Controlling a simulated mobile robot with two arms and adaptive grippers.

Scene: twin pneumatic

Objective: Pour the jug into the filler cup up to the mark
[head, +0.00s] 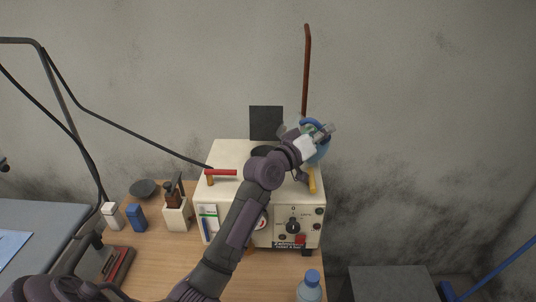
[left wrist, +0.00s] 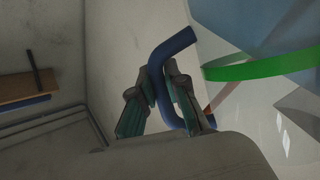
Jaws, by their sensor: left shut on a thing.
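My left gripper (head: 318,134) is above the right back of a cream machine (head: 230,152). In the left wrist view the gripper (left wrist: 172,98) is shut on the blue handle (left wrist: 172,48) of the jug. The jug's clear body with a green band (left wrist: 262,68) fills the right of that view. In the head view the blue-tinted jug (head: 322,153) shows beside the gripper, partly covered by it. Its tilt and liquid level are unclear. A dark round opening (head: 263,149) on the machine's top is partly behind my arm. I cannot make out the filler cup or its mark.
A red-topped lever (head: 221,172) and a yellow handle (head: 312,181) stand on the machine. A brown pipe (head: 307,70) rises behind it. A bottle with a blue cap (head: 311,288) stands in front. Small containers (head: 136,217) and a caddy (head: 177,215) are on the wooden table at left.

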